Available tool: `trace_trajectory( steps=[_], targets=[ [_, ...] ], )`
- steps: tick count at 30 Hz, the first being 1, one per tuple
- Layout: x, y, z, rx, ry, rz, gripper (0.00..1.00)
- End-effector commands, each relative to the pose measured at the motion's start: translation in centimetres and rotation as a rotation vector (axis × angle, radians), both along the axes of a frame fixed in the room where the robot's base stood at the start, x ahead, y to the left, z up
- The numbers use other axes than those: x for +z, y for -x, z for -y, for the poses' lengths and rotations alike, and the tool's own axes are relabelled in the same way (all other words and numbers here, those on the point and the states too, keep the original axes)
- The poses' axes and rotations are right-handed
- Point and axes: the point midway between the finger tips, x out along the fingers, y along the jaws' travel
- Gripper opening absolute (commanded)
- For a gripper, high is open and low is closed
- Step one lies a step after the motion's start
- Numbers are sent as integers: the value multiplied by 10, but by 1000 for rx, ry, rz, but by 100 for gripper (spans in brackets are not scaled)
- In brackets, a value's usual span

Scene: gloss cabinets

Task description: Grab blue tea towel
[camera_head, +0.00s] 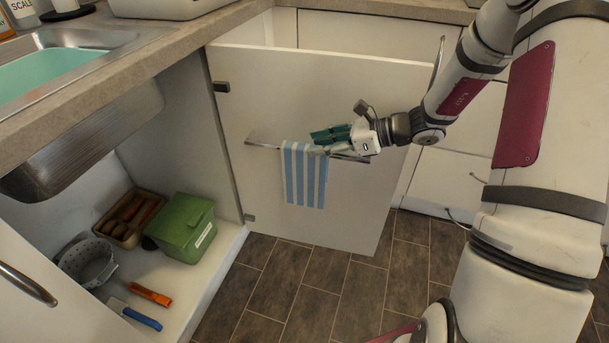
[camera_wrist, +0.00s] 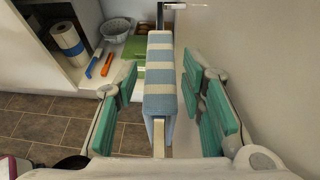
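The blue tea towel (camera_head: 304,178), striped blue and white, hangs folded over a metal rail (camera_head: 262,146) on the inside of an open cabinet door. My gripper (camera_head: 328,136) is at the rail by the towel's upper right part in the head view. In the wrist view the towel (camera_wrist: 159,85) lies between the two green finger pads of my gripper (camera_wrist: 168,100). The pads are open, with a visible gap on both sides of the towel. The part of the towel behind the rail is mostly hidden in the head view.
The open cabinet door (camera_head: 330,215) stands close to my gripper. The cabinet holds a green box (camera_head: 182,226), a grey colander (camera_head: 87,262), a brown tray (camera_head: 130,216) and orange and blue-handled tools. A sink (camera_head: 80,110) is above. The floor before the door is clear.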

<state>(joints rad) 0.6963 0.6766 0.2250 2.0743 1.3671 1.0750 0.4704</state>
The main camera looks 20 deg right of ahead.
Motion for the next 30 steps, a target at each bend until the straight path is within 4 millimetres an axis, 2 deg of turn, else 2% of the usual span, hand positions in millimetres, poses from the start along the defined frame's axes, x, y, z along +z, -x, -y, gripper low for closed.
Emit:
trace_trajectory(
  steps=[5,13,14,18,19,30],
  targets=[
    [-9,-9,-15,0,0,0,37],
    [-9,-11,-17,-1,0,0,37],
    [-9,-11,-17,-1,0,0,34],
    [-9,-11,-17,-1,0,0,3],
    [-9,-11,-17,-1,0,0,0],
    [-5,-11,-17,-1,1,1,0]
  ],
)
